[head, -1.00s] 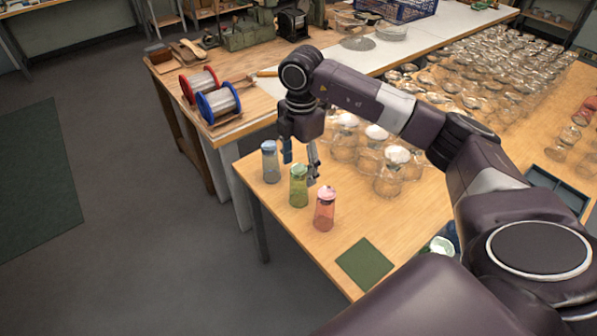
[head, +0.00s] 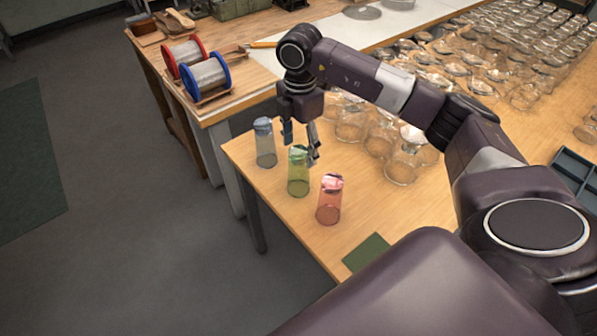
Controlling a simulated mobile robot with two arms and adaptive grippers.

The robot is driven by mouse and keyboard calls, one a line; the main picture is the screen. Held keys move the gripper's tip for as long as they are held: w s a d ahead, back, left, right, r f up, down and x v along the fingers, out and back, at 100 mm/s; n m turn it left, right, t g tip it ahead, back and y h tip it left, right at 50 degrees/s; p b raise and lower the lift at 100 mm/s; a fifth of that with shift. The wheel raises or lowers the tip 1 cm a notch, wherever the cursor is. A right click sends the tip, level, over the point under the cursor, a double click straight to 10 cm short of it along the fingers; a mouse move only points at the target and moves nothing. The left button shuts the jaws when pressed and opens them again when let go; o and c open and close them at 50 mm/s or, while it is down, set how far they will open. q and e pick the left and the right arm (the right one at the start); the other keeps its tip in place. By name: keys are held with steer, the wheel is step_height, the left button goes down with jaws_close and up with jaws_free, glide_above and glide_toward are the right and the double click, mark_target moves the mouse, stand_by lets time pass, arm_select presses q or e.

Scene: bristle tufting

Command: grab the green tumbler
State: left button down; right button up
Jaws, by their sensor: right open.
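The green tumbler (head: 298,173) stands upright on the wooden table (head: 375,208), between the blue tumbler (head: 265,145) at its left and the red tumbler (head: 329,200) at its right. My right gripper (head: 300,148) points down at the top of the green tumbler, with its fingers apart. One finger shows at the left of the tumbler's top and the other at its right. I cannot tell whether either finger touches it. My left gripper is not in view.
Several clear jars (head: 402,165) stand close behind and to the right of the tumblers. A green mat (head: 366,252) lies near the table's front edge. Wire spools (head: 206,82) sit on the bench at the back left. A blue-grey tray (head: 575,172) is at the right.

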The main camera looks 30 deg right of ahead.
mark_target(298, 168)
step_height(298, 168, down, 2)
steer(key=shift+s+a+f+p, duration=0.1)
steer(key=shift+s+f+p, duration=0.1)
steer(key=shift+p, duration=0.2)
step_height(298, 168, down, 5)
steer(key=shift+w+a+r+p, duration=0.1)
steer(key=shift+r+p, duration=0.1)
steer(key=shift+p, duration=0.7)
steer(key=shift+f, duration=0.4)
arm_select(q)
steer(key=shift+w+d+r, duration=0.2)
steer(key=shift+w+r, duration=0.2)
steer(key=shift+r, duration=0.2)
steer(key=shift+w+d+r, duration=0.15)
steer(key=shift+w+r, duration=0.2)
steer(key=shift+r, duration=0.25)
arm_select(e)
steer(key=shift+w, duration=0.1)
steer(key=c, duration=1.5)
